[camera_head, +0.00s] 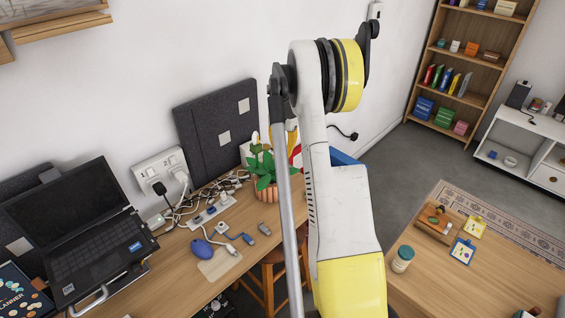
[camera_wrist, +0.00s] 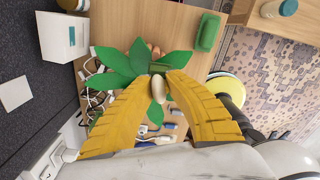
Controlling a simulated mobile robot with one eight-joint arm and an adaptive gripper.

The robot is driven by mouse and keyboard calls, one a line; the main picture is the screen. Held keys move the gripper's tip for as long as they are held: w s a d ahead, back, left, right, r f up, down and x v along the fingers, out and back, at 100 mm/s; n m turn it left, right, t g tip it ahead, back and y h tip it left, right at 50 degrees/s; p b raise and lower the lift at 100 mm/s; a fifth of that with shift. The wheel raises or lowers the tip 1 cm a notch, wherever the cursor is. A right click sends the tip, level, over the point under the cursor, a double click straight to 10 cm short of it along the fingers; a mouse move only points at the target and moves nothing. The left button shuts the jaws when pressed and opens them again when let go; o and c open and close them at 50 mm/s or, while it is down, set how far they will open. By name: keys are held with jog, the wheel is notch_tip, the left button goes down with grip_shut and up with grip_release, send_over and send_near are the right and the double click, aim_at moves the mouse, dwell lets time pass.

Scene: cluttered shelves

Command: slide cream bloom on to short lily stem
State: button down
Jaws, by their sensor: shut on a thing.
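In the wrist view, my gripper (camera_wrist: 165,80) has its two yellow fingers closed on the small cream bloom (camera_wrist: 159,90). The bloom is pale and partly covered by the fingertips. A short green stem (camera_wrist: 160,68) shows just beyond the fingertips, among broad green leaves (camera_wrist: 115,62). I cannot tell whether bloom and stem touch. In the head view, the leafy plant (camera_head: 262,165) stands in a ribbed terracotta pot (camera_head: 268,192) on the desk. My arm hides most of the gripper, the bloom and the stem there.
A laptop (camera_head: 75,215), power strip (camera_head: 212,208), tangled cables and blue mouse (camera_head: 202,249) lie left of the plant. A dark panel (camera_head: 218,130) stands behind. The wrist view shows a white box (camera_wrist: 60,38) and a green block (camera_wrist: 208,32) near the leaves.

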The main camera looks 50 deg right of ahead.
jog(key=shift+f, duration=0.1)
dwell(0.5)
jog(key=c, duration=1.4)
grip_release()
notch_tip(320, 180, up, 12)
jog(key=shift+a, duration=0.1)
